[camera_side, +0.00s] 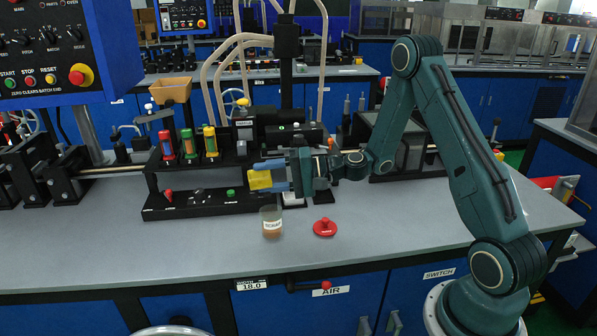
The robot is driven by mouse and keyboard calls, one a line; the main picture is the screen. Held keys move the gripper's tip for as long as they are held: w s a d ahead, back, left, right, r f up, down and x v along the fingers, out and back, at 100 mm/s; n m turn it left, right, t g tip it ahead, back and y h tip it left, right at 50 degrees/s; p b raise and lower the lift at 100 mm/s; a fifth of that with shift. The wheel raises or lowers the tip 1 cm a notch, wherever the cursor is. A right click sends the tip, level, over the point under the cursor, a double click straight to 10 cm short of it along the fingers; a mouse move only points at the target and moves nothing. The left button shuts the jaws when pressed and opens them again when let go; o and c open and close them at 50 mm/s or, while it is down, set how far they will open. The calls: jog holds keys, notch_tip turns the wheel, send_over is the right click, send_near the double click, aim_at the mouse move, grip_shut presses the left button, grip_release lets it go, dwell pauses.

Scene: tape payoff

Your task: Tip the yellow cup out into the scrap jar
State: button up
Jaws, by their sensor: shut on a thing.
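My gripper (272,177) points left, with its blue fingers shut on the yellow cup (259,181). The cup is held above the bench, in front of the black rack. It looks slightly tilted; its mouth and contents cannot be made out. The scrap jar (271,222) is a small clear jar with a white label, upright on the bench. It holds something brownish low down. The cup is above the jar and a little left of it, apart from it.
A red lid with a knob (325,228) lies on the bench right of the jar. The black rack (205,207) behind holds red, green and yellow bottles (210,142) on top and knobs below. The bench front (150,260) is clear.

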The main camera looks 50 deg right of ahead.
aim_at(259, 187)
dwell(0.4)
jog(key=shift+w+a+f+n+g+y, duration=0.1)
jog(key=shift+a+f+n+g+y, duration=0.3)
jog(key=shift+a+n+g, duration=0.35)
jog(key=shift+w+a+f+n+g+y, duration=0.1)
jog(key=shift+a+f+n+g+y, duration=0.25)
jog(key=shift+a+n+g, duration=0.4)
notch_tip(259, 187, down, 3)
jog(key=w+a+n+g+h, duration=0.1)
jog(key=a+n+g+h, duration=0.15)
jog(key=n+g, duration=0.65)
jog(key=r+n+h, duration=0.1)
jog(key=n+h, duration=0.1)
jog(key=w+d+r+n+g+h, duration=0.1)
jog(key=r+h, duration=0.1)
jog(key=d+r+n+h, duration=0.1)
jog(key=n+h, duration=0.1)
jog(key=shift+w+d+r+n, duration=0.15)
jog(key=shift+w+d+n, duration=0.15)
jog(key=shift+w, duration=0.1)
jog(key=shift+a+r+n+t+h, duration=0.1)
jog(key=shift+r+n+t+h, duration=0.3)
jog(key=shift+r, duration=0.95)
jog(key=shift+r+n+t+h, duration=0.1)
jog(key=shift+r+n+h, duration=0.45)
jog(key=shift+r, duration=0.75)
